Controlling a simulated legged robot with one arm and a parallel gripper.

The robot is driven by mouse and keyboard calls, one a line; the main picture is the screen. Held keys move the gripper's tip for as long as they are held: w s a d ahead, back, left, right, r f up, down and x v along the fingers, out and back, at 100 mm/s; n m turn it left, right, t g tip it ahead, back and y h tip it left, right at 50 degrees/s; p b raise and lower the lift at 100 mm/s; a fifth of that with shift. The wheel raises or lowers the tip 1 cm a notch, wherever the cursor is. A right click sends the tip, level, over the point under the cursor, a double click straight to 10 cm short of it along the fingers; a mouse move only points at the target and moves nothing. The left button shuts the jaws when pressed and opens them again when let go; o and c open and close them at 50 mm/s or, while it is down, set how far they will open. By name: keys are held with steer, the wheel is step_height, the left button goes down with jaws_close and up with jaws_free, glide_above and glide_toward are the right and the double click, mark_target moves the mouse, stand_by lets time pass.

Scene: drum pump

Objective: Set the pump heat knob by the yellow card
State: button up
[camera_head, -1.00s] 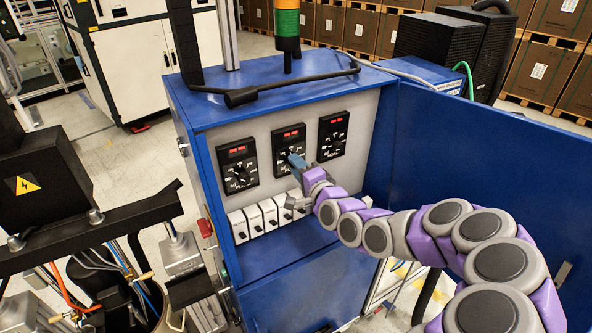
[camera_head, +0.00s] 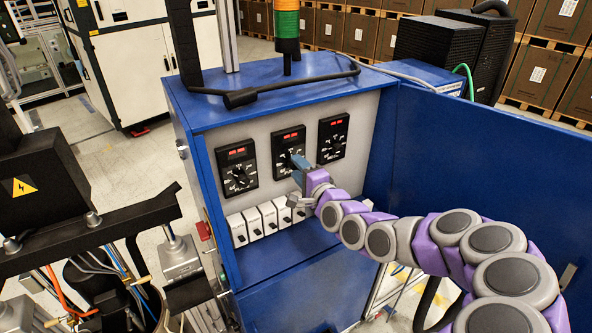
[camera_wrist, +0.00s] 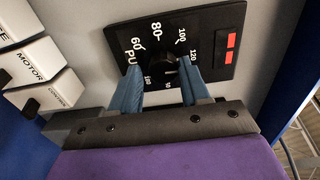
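The middle dial panel (camera_head: 289,141) is black with two red displays, on the grey face of the blue cabinet. My gripper (camera_head: 298,163) reaches it from the lower right and covers part of its dial. In the wrist view, the same panel (camera_wrist: 200,38) shows white numbers and lettering starting "PU". Its dark knob (camera_wrist: 171,68) sits between the two blue fingers of my gripper (camera_wrist: 160,66). The fingers stand apart, with a gap on the left finger's side; contact on the right is unclear. The knob's exact setting is hard to read. I see no yellow card.
Similar dial panels stand left (camera_head: 237,166) and right (camera_head: 332,137). A row of white switches (camera_head: 262,218) runs below; one reads MOTOR (camera_wrist: 30,62). The open blue door (camera_head: 480,190) stands to the right of the cabinet. A black bar (camera_head: 300,82) lies on top.

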steer(key=shift+o, duration=1.1)
steer(key=shift+d, duration=0.1)
steer(key=shift+s+r, duration=0.1)
steer(key=shift+r, duration=0.05)
steer(key=shift+s, duration=0.4)
steer(key=b+v, duration=1.4)
steer(key=v, duration=0.2)
steer(key=shift+d, duration=0.45)
steer(key=shift+s, duration=0.1)
